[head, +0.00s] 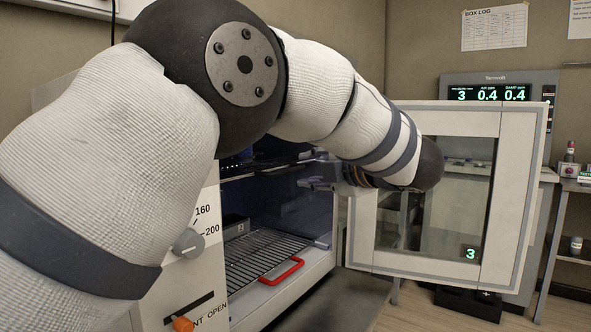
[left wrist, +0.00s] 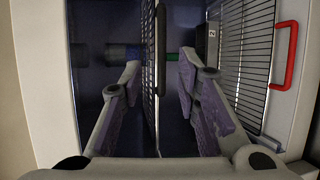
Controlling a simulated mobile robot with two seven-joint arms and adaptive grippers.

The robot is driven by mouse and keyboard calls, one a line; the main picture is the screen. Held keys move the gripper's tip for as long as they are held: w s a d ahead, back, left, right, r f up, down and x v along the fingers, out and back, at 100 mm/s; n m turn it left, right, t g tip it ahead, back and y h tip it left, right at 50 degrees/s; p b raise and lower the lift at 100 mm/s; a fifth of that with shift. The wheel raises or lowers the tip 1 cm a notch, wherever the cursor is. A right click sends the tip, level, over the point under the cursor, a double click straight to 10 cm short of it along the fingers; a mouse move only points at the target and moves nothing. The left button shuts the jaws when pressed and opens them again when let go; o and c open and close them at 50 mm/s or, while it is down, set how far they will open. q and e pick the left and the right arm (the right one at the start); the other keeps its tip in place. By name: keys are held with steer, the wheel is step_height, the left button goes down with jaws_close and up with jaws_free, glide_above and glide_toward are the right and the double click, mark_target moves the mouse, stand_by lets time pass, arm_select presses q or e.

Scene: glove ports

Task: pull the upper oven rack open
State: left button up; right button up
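The upper rack (head: 262,169) is a dark wire shelf inside the open oven, partly hidden by my arm in the head view. In the left wrist view, the upper rack (left wrist: 149,100) shows nearly edge-on, with a dark bar along its front edge. My left gripper (head: 308,184) is at the oven mouth. In the left wrist view my left gripper (left wrist: 159,68) is open, one finger on each side of the dark bar, with gaps visible. My right gripper is not in view.
The lower rack (head: 250,254) has a red handle (head: 282,272) at its front. A small dark box (left wrist: 208,45) stands on it. The glass-windowed door (head: 510,190) stands open on the right. Left of the opening are a knob (head: 188,242) and an orange vent lever (head: 183,324).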

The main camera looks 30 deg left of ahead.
mark_target(291, 171)
arm_select(q)
steer(key=x, duration=0.8)
steer(key=shift+w+f, duration=0.1)
steer(key=shift+f, duration=0.1)
steer(key=shift+w+a, duration=0.2)
steer(key=shift+a, duration=0.25)
jaws_close()
